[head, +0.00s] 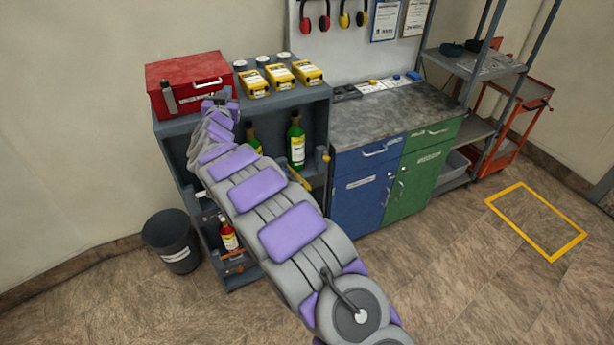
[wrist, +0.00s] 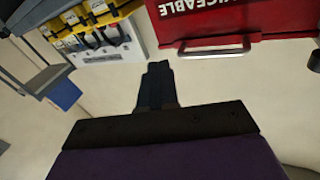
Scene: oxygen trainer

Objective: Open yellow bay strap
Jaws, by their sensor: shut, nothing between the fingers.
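The grey shelf rack (head: 318,98) holds bottles in its bays. A green bottle (head: 297,145) with a yellow label stands upright in the upper bay, and a second green bottle (head: 252,138) is partly hidden by my arm. A thin yellow strap-like piece (head: 299,181) shows at the rack's front edge beside my arm; I cannot tell whether it is fastened. My gripper (head: 221,101) is at the rack's top, in front of the red case. In the wrist view my gripper (wrist: 157,72) is shut and empty, apart from the red case.
The red case (head: 187,75) and several yellow boxes (head: 280,76) sit on the rack. A dark bin (head: 171,240) is at left; blue (head: 361,190) and green (head: 420,180) cabinets are at right. Floor in front is clear.

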